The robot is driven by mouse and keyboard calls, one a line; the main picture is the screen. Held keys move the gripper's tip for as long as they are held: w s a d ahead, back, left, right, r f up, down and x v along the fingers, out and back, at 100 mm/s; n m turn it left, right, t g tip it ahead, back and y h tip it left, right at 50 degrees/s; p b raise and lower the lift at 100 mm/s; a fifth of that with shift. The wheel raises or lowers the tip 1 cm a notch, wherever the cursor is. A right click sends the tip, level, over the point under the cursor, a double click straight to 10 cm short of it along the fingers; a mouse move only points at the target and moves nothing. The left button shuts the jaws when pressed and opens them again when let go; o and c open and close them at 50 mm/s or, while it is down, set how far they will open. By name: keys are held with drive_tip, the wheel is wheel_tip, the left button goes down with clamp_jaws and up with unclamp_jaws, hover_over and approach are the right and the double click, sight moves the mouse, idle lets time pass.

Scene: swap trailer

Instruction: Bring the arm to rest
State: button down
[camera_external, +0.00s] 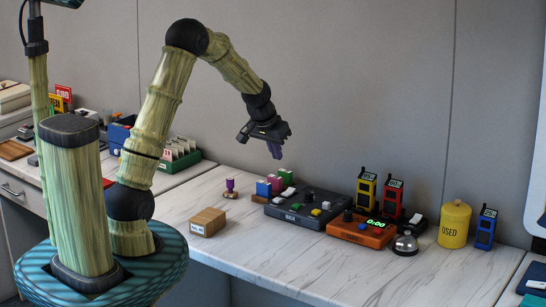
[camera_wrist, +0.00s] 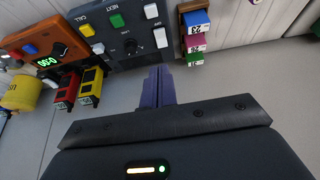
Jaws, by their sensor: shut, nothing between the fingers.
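My arm rises from my base at the left and bends over the worktop in the external view. My gripper (camera_external: 275,152) hangs in the air above the back of the worktop, with its fingers pointing down. In the wrist view my gripper (camera_wrist: 158,72) shows two purple fingers pressed together, with nothing between them. The fingertips are apart from the grey control box (camera_external: 307,208), which lies below them and also shows in the wrist view (camera_wrist: 125,30).
An orange timer box (camera_external: 362,231), a bell (camera_external: 405,244), a yellow canister (camera_external: 454,224) and red, yellow and blue handsets stand to the right. Coloured blocks (camera_external: 270,187) and a wooden box (camera_external: 208,222) stand left. The worktop's front (camera_external: 310,270) is clear. A wall (camera_external: 350,80) stands behind.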

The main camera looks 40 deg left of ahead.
idle(0.4)
drive_tip(key=s+a+r+g+p, duration=0.1)
drive_tip(key=s+r+p, duration=0.4)
drive_tip(key=s, duration=0.7)
drive_tip(key=s+r+g+p, duration=0.1)
drive_tip(key=s+r+p, duration=0.4)
drive_tip(key=s, duration=0.7)
drive_tip(key=shift+s+a+r+p, duration=0.15)
drive_tip(key=shift+s+a+p, duration=0.2)
drive_tip(key=shift+p, duration=0.4)
